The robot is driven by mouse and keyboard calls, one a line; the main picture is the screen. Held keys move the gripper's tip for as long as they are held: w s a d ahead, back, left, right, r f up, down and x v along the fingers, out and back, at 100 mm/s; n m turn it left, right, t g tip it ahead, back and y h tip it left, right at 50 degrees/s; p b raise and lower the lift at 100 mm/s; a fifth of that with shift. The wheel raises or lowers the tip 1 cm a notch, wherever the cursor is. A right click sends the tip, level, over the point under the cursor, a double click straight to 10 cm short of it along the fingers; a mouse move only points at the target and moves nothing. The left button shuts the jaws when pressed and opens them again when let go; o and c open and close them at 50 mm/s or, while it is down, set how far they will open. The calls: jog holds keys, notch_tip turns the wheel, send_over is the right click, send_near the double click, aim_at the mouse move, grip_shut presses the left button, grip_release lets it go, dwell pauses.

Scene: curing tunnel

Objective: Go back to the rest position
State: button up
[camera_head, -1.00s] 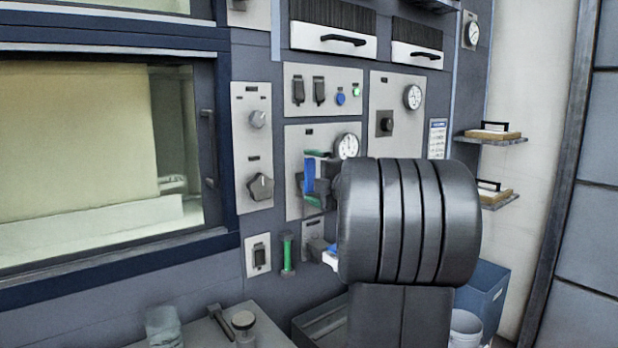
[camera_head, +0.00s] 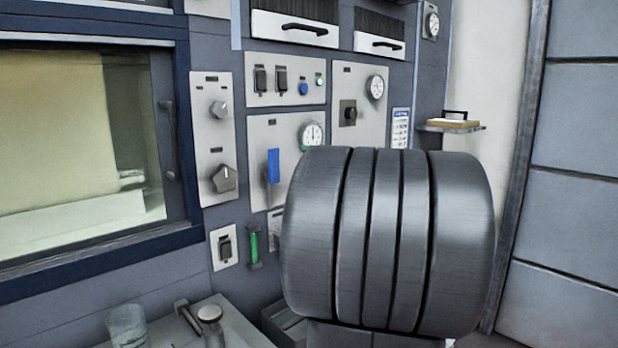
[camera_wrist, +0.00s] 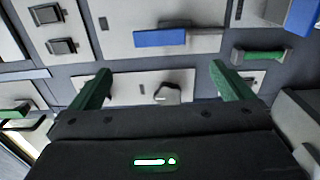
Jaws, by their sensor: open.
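My gripper (camera_wrist: 160,84) shows in the wrist view as two green fingers spread well apart, with nothing between them. Behind the gap is a wall panel with a grey knob (camera_wrist: 167,94); the fingers look clear of it. In the head view my own dark, ribbed arm link covers the middle right and hides the gripper. A blue-handled lever (camera_head: 273,167) stands upright on the panel left of the arm. Its blue handle also shows in the wrist view (camera_wrist: 160,38), above the gap between the fingers.
An oven window (camera_head: 75,150) fills the left. A bench with a glass beaker (camera_head: 127,325) and a round-topped tool (camera_head: 210,318) lies at the lower left. A small shelf (camera_head: 452,127) juts from the wall at right. A green tube (camera_head: 254,245) hangs on the wall.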

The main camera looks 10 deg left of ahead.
aim_at(275, 166)
jog(key=x, duration=1.3)
jog(key=shift+w+a, duration=0.25)
jog(key=shift+a, duration=0.05)
jog(key=shift+d, duration=0.1)
